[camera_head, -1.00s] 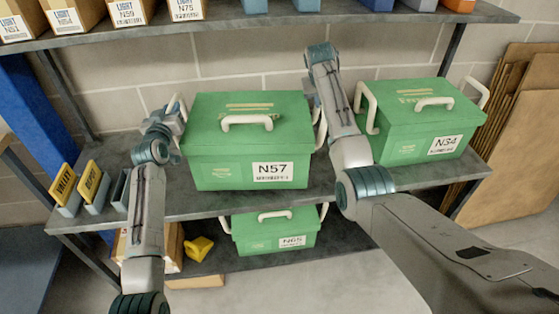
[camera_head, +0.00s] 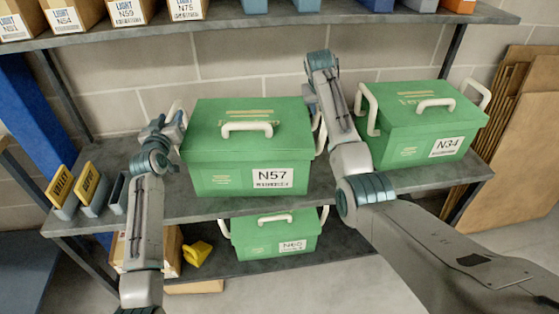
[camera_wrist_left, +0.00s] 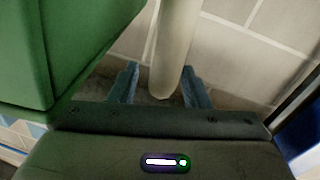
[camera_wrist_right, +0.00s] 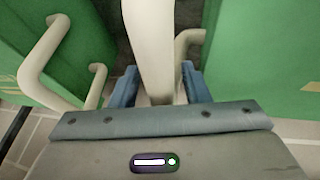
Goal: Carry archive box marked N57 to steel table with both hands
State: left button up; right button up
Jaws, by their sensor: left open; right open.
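The green archive box marked N57 (camera_head: 250,150) sits on the middle shelf with a white handle on its lid and one on each side. My left gripper (camera_head: 170,122) is at the box's left side. In the left wrist view its open fingers (camera_wrist_left: 160,88) stand either side of the white left handle (camera_wrist_left: 176,45), with the green box wall (camera_wrist_left: 75,45) beside it. My right gripper is hidden behind its own wrist in the head view. In the right wrist view its open fingers (camera_wrist_right: 156,90) stand either side of a white handle (camera_wrist_right: 152,40). The steel table is not identifiable.
A green box marked N34 (camera_head: 425,125) stands to the right on the same shelf (camera_head: 310,195), close to my right arm. Box N65 (camera_head: 275,235) is on the shelf below. Yellow-labelled holders (camera_head: 75,188) stand at left. An upper shelf (camera_head: 280,22) holds several boxes.

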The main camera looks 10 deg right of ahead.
jog(key=shift+s+r, duration=0.1)
pick_arm(q)
jog(key=s+a, duration=0.1)
jog(key=s, duration=0.9)
jog(key=shift+s+a, duration=0.2)
jog(key=shift+s, duration=0.2)
pick_arm(e)
jog(key=v, duration=1.2)
pick_arm(q)
jog(key=s+a+p, duration=0.1)
jog(key=s+p, duration=0.2)
jog(key=s, duration=0.5)
pick_arm(e)
jog(key=shift+r, duration=1.5)
pick_arm(q)
jog(key=shift+r, duration=0.1)
pick_arm(e)
jog(key=shift+r, duration=0.1)
